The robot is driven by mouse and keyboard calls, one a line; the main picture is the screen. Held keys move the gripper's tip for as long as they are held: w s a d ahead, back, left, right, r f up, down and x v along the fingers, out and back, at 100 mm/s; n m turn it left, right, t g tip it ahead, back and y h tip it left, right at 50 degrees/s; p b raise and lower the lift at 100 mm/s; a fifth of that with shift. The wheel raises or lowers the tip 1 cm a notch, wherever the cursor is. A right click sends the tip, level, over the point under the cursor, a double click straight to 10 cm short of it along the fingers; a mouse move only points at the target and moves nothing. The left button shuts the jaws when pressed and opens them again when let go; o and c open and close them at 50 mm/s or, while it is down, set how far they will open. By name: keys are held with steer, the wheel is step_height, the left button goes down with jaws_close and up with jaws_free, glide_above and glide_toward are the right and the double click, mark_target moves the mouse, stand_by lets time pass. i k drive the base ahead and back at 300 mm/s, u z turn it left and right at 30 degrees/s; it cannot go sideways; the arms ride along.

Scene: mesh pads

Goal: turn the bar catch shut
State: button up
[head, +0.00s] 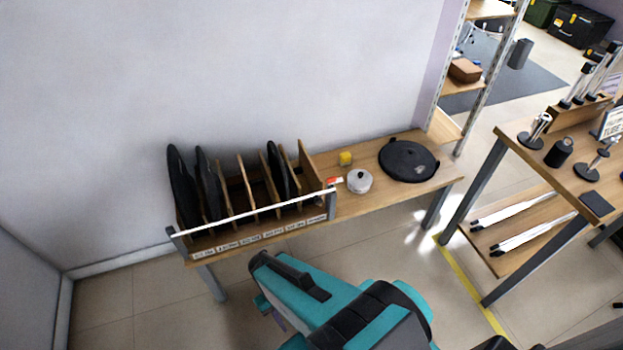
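A long thin white bar (255,212) runs across the front of a wooden slotted rack (220,236) on the far bench. Its left end is at a grey post (180,243) and its right end at another grey post (332,206). A small red and white piece (334,181) sits by the right end; I cannot tell whether it is the catch or how it is turned. Several dark round discs (183,190) stand upright in the rack behind the bar. My teal and black arm is at the bottom centre, in front of the bench and apart from the bar. No gripper fingers show.
A wooden table (560,182) with metal pieces stands at the right. A wall is close behind the bench. Floor at left front is clear.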

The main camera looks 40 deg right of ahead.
mark_target(333, 180)
steer(key=u, duration=0.45)
steer(key=k, duration=1.15)
steer(key=u, duration=0.65)
steer(key=i, duration=1)
